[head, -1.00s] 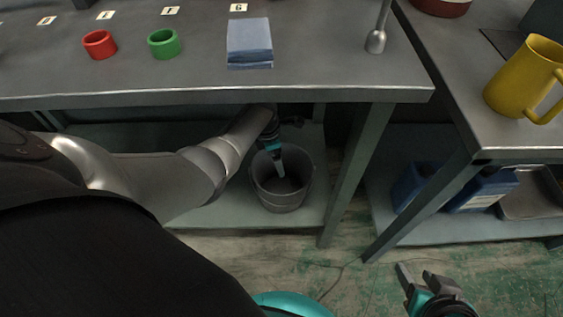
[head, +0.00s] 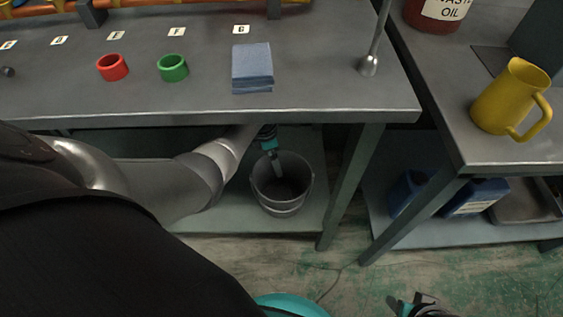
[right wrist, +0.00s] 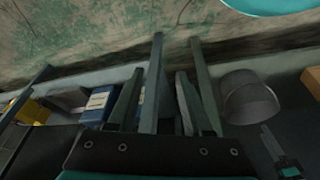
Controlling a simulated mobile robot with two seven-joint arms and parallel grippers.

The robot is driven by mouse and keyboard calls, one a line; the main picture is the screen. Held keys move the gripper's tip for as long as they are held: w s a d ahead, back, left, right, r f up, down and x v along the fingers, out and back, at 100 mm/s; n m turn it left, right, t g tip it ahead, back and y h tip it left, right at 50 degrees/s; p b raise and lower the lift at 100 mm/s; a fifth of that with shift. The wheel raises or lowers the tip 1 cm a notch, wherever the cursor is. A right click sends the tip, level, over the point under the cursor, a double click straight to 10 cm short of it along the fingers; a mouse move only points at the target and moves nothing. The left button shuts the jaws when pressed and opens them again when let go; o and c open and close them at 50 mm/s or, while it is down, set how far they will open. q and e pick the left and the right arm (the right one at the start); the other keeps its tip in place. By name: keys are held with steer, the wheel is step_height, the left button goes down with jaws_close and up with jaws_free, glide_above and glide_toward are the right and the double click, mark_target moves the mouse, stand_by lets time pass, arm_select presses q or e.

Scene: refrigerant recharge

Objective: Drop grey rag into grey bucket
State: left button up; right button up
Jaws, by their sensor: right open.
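The grey bucket (head: 284,204) stands upright on the lower shelf under the left table, and it also shows in the right wrist view (right wrist: 247,100). My left gripper (head: 276,172) reaches under the tabletop and points down, its tip over the bucket's opening. Its finger gap is too small to make out. I cannot make out a grey rag in the jaws or in the bucket's dark inside. My right gripper (head: 412,303) is open and empty at the bottom edge of the head view, low in front of the tables and away from the bucket.
On the left table are a red ring (head: 112,67), a green ring (head: 173,68) and a stack of blue cloths (head: 252,67). The right table holds a yellow jug (head: 511,98); blue containers (head: 476,197) sit below it. Table legs (head: 350,190) stand right of the bucket.

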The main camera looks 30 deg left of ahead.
arm_select(q)
steer(key=shift+s+a+r+p, duration=0.15)
steer(key=shift+r+p, duration=0.65)
steer(key=shift+r, duration=0.4)
arm_select(e)
steer(key=shift+g, duration=0.3)
steer(key=shift+s+d+f, duration=0.1)
steer(key=shift+s+f, duration=0.1)
steer(key=shift+f, duration=0.45)
steer(key=shift+s+a+f, duration=0.1)
steer(key=shift+s+f, duration=0.15)
steer(key=shift+f, duration=0.45)
steer(key=shift+s+d+f, duration=0.1)
steer(key=shift+s+f, duration=0.1)
steer(key=shift+f, duration=0.45)
